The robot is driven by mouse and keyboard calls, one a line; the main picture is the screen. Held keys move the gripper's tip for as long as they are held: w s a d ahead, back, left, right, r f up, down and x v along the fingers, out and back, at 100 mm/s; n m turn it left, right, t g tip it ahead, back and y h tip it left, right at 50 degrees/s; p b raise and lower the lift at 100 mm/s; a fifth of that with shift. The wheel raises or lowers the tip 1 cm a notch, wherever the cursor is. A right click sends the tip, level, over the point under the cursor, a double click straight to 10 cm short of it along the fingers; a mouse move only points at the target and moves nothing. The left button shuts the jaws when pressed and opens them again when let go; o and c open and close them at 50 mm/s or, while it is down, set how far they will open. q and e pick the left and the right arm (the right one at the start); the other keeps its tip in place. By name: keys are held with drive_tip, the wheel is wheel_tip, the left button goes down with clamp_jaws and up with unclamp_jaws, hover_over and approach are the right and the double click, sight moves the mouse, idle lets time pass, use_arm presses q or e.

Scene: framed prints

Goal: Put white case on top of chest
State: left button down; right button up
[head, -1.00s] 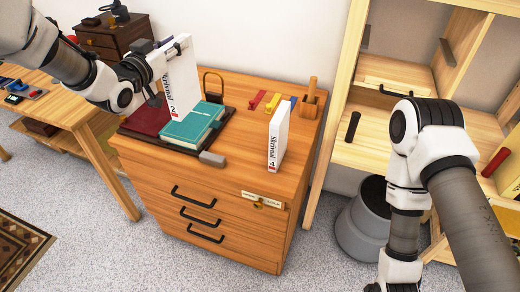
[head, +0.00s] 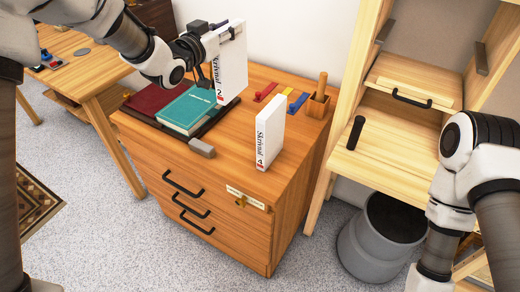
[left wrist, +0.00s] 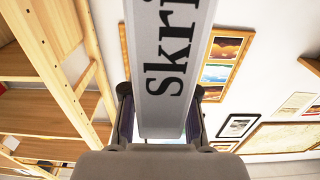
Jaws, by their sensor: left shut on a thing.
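A white case (head: 231,62) with "Skrivnal" lettering is held upright in my left gripper (head: 220,52), over the back part of the wooden chest (head: 150,150). In the left wrist view the case (left wrist: 168,60) sits between the two fingers. Its lower end in the head view appears close to the chest top, but I cannot tell if it touches. A second white case (head: 269,138) stands upright on the chest top near its front right. My right arm shows at the right, with its gripper out of frame.
On the chest lie a teal book (head: 187,109), a dark red book (head: 155,98), colored blocks (head: 265,92) and a wooden pencil cup (head: 317,105). A shelf unit (head: 395,150) and grey bin (head: 380,240) stand to the right. Some chest top is bare around the second case.

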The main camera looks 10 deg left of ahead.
sight(232, 86)
use_arm(q)
wheel_tip(232, 86, down, 7)
drive_tip(key=b, duration=0.5)
drive_tip(key=shift+w+d+r, duration=0.1)
drive_tip(key=shift+w+r, duration=0.05)
drive_tip(key=shift+r, duration=0.05)
drive_tip(key=f, duration=0.9)
drive_tip(key=shift+a+f+b, duration=0.2)
drive_tip(key=shift+f+b, duration=0.1)
drive_tip(key=shift+b, duration=0.1)
drive_tip(key=shift+f, duration=0.15)
drive_tip(key=c, duration=0.9)
unclamp_jaws()
use_arm(e)
wheel_tip(232, 86, down, 8)
drive_tip(key=shift+r, duration=0.25)
use_arm(q)
drive_tip(key=shift+r, duration=0.25)
drive_tip(key=v, duration=1.2)
